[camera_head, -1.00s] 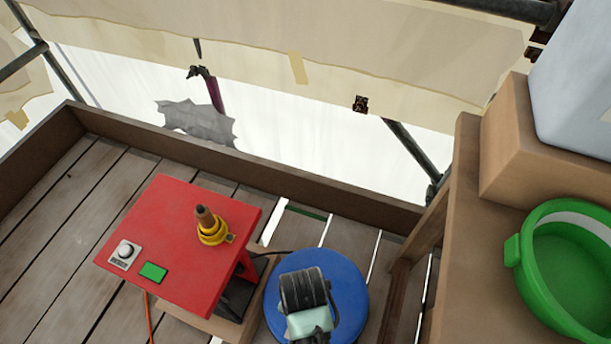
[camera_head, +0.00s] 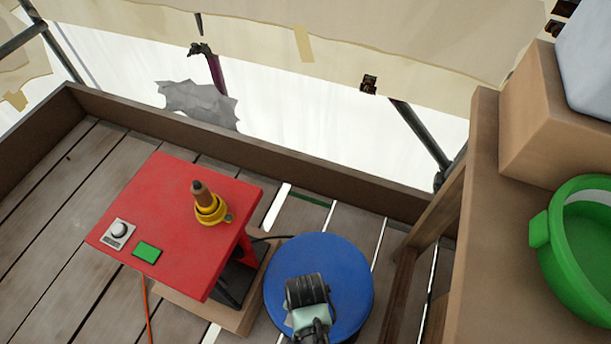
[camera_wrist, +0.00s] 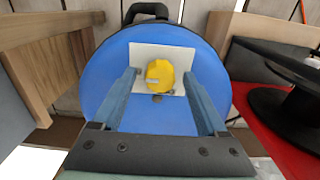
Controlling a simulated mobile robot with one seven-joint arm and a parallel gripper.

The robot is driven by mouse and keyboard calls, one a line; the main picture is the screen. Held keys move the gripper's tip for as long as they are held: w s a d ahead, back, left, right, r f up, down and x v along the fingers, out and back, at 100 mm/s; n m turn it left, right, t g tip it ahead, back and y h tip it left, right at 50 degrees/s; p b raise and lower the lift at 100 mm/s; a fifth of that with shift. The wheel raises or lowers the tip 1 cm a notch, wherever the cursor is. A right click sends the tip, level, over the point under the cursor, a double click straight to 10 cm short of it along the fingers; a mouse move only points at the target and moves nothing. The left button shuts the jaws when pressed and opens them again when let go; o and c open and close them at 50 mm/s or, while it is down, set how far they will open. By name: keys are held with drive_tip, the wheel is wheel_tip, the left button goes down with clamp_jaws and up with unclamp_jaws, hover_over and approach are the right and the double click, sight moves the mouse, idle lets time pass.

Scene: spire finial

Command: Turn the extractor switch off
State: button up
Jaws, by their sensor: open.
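The extractor is a blue round drum (camera_head: 345,258), low beside the red table in the head view. In the wrist view its blue face (camera_wrist: 108,62) carries a pale square plate (camera_wrist: 142,55) with a yellow knob (camera_wrist: 159,73) on it, which looks like the switch. My gripper (camera_wrist: 161,80) is open, with one finger on each side of the knob in the picture. I see gaps between knob and fingers; I cannot tell how far above the plate the tips are. In the head view my wrist hides the knob and the fingers.
At right, a wooden bench (camera_head: 480,230) bears a green bucket (camera_head: 545,235) and a box (camera_head: 540,120).

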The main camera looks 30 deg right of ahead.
drive_tip(key=shift+c, duration=0.2)
clamp_jaws()
drive_tip(key=shift+r, duration=0.15)
drive_tip(key=n+p, duration=0.3)
drive_tip(key=shift+r+n, duration=0.1)
drive_tip(key=shift+n, duration=0.2)
drive_tip(key=n+p, duration=0.3)
drive_tip(key=n, duration=0.2)
drive_tip(key=n+p, duration=0.1)
drive_tip(key=n, duration=0.4)
drive_tip(key=shift+f+n+p, duration=0.2)
drive_tip(key=shift+n+p, duration=0.3)
drive_tip(key=shift+n, duration=1.7)
